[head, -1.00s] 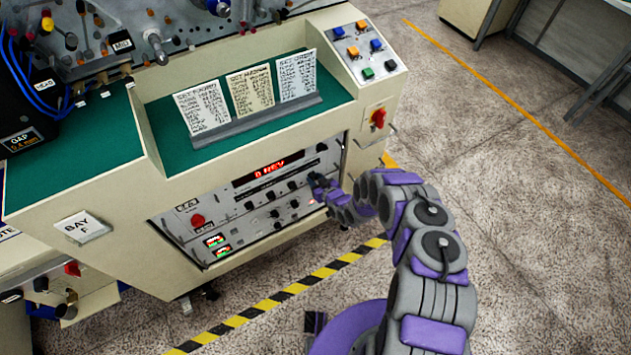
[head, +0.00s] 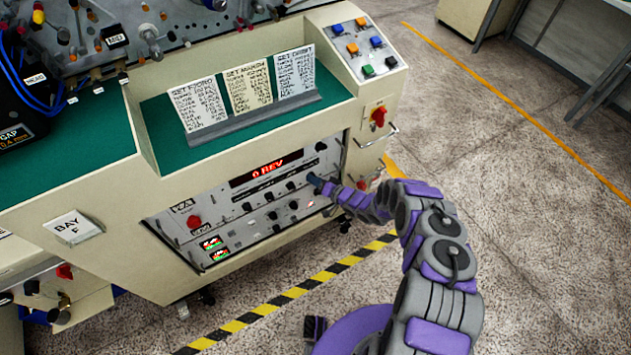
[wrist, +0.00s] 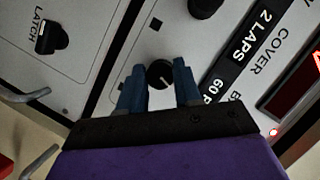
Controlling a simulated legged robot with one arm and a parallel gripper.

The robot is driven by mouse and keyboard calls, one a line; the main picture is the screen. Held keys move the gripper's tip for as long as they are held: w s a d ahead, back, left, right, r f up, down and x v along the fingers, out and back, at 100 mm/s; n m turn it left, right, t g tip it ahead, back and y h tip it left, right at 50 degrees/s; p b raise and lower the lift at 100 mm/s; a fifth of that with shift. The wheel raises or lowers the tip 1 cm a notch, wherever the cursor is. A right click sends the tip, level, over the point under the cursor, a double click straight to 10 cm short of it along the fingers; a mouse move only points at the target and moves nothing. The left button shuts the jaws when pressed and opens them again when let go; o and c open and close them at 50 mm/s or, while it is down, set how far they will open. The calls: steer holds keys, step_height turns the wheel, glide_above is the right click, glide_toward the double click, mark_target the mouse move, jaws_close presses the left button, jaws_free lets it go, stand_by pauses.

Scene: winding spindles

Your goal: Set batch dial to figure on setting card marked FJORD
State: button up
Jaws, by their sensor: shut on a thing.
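Three setting cards stand in a rack on the cabinet. The left card (head: 199,105) appears headed SET FJORD; its lines are too small to read. A red display (head: 276,164) on the front panel reads 0 REV. My gripper (head: 318,183) is at the panel's right part. In the wrist view its blue fingers (wrist: 160,85) are shut on a small round black knob (wrist: 160,73) with a white pointer line, one finger on each side. A label starting with B is partly hidden beside it, so I cannot confirm the knob's name.
The wrist view shows a LATCH switch (wrist: 50,38), a black strip (wrist: 238,60) reading 2 LAPS and 60, and another knob (wrist: 205,6). Several more knobs and a red knob (head: 194,222) are on the panel. A red switch (head: 379,116) and metal handle sit right of it.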

steer(key=shift+w+d+m, duration=0.1)
steer(key=shift+d+m, duration=0.1)
steer(key=shift+m, duration=0.3)
steer(key=o, duration=1)
steer(key=shift+o, duration=0.2)
steer(key=p+v, duration=0.3)
steer(key=v, duration=1.4)
steer(key=shift+d+f+p, duration=0.3)
steer(key=shift+f, duration=0.05)
